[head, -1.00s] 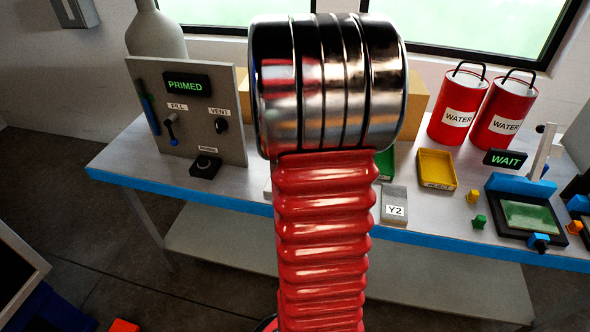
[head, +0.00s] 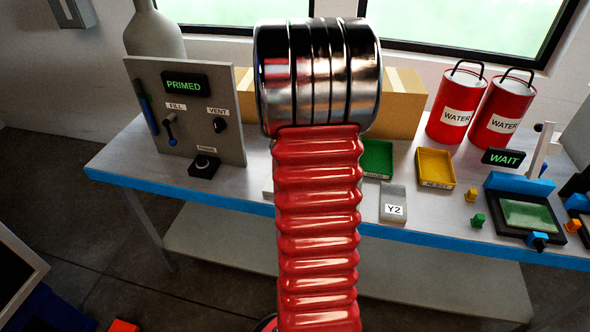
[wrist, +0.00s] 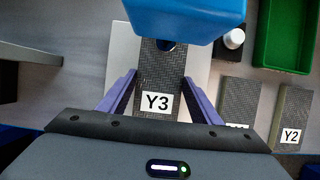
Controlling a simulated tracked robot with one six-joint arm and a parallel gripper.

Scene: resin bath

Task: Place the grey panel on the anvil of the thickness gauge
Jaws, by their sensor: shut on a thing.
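The grey panel (wrist: 160,82), a dark textured strip with a white Y3 label, lies between the purple fingers of my gripper (wrist: 161,76) in the wrist view. My gripper is shut on its two sides. The panel's far end reaches under a blue block (wrist: 185,15), which looks like the head of the thickness gauge. A small dark round part shows at that end. A pale plate (wrist: 120,50) spreads below the panel. The anvil itself is hidden, and I cannot tell whether the panel touches it. In the head view my arm hides the gripper, panel and gauge.
Panel Y2 (wrist: 291,115) and another grey panel (wrist: 238,100) lie to the right. A yellow tray (head: 435,168), red water cans (head: 455,105) and a PRIMED control board (head: 185,110) stand on the bench.

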